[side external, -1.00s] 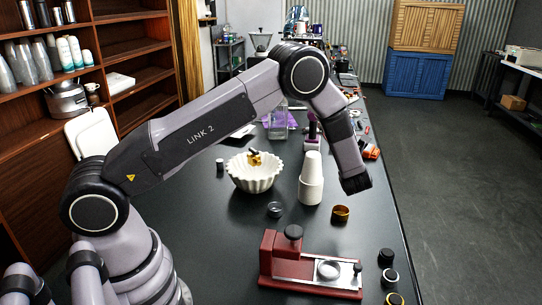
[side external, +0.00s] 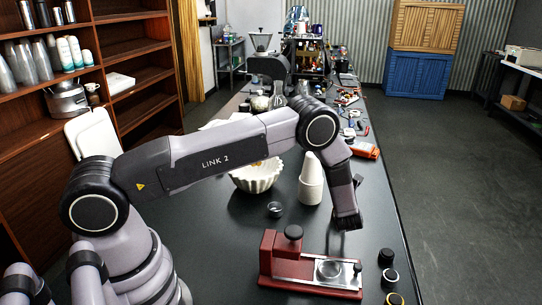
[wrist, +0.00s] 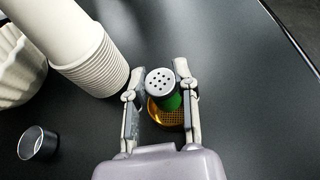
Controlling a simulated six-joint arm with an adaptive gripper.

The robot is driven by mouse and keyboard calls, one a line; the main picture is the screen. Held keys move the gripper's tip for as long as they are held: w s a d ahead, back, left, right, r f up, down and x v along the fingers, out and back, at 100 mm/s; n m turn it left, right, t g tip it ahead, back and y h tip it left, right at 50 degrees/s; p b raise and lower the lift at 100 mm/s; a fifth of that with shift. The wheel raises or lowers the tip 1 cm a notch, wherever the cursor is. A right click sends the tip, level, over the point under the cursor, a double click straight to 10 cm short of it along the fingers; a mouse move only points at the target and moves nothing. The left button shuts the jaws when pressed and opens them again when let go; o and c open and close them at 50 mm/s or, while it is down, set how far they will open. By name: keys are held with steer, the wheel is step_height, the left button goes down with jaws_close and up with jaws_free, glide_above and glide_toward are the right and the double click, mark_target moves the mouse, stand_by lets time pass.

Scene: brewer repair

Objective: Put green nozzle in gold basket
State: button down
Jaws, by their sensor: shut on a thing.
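The green nozzle (wrist: 172,102) has a silver perforated end that faces the camera in the wrist view. It sits between the fingers of my gripper (wrist: 160,76), which is shut on it. The gold basket (wrist: 168,118), with a mesh bottom, shows below and around the nozzle; the nozzle overlaps it in this view. I cannot tell whether the nozzle touches the basket. In the side view my gripper (side external: 346,222) is low over the table, right of the white cups. There it hides the nozzle and the basket.
A stack of white cups (wrist: 95,62) stands close left of my gripper. A small dark cup (wrist: 38,143) and a white fluted bowl (side external: 256,180) are farther left. A red device (side external: 290,268) lies in front, with several black round parts (side external: 386,256) to its right.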

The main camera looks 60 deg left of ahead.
steer(key=shift+f, duration=1.3)
steer(key=c, duration=0.8)
jaws_free()
step_height(320, 180, up, 7)
steer(key=shift+f, duration=0.1)
